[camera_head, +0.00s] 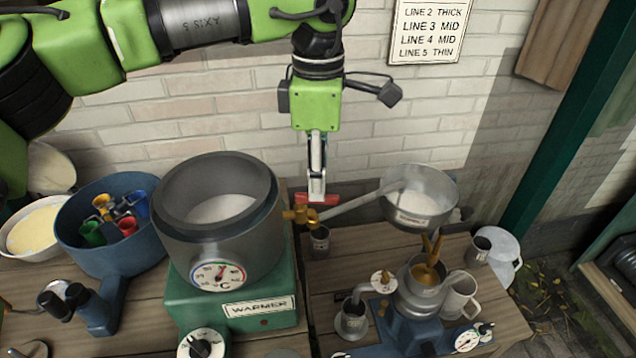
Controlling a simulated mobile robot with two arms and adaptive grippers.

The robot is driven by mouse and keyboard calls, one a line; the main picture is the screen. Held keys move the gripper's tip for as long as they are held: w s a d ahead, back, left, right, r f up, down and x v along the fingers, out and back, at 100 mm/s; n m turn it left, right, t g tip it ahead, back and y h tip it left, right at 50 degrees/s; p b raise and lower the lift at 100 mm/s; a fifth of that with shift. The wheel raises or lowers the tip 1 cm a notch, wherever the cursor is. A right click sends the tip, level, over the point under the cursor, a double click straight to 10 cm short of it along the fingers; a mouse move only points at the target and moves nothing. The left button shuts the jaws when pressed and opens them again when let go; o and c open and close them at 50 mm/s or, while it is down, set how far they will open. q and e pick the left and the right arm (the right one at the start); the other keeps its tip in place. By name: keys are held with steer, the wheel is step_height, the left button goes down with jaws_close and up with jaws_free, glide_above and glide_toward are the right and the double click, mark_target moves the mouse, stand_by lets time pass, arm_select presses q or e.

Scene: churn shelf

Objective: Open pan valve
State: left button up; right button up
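The grey pan (178,232) stands on a green warmer (190,300) and holds white liquid. A brass valve (300,216) sits at its right side, with a red handle (328,200) on top. A grey tube (350,205) runs from near the valve toward a metal bowl at the right. My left gripper (316,192) points straight down at the red handle, its fingertips at or just over it. Its fingers show edge-on, so contact and the gap between them cannot be told. My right gripper is not in view.
A metal bowl (425,212) with white contents hangs over a blue machine (412,328) with a brass part. A blue tub (85,212) with coloured items stands left of the pan. Metal cups (319,243) stand nearby. A brick wall (220,110) is behind.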

arm_select(q)
steer(key=shift+f, duration=1.3)
jaws_close()
steer(key=shift+w+f+n+b, duration=0.2)
steer(key=shift+n+b, duration=0.2)
steer(key=shift+n, duration=0.2)
steer(key=shift+w+r+n+b, duration=0.2)
steer(key=shift+n+b, duration=0.2)
steer(key=shift+n, duration=0.5)
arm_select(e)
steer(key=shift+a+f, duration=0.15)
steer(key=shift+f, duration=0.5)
arm_select(q)
jaws_free()
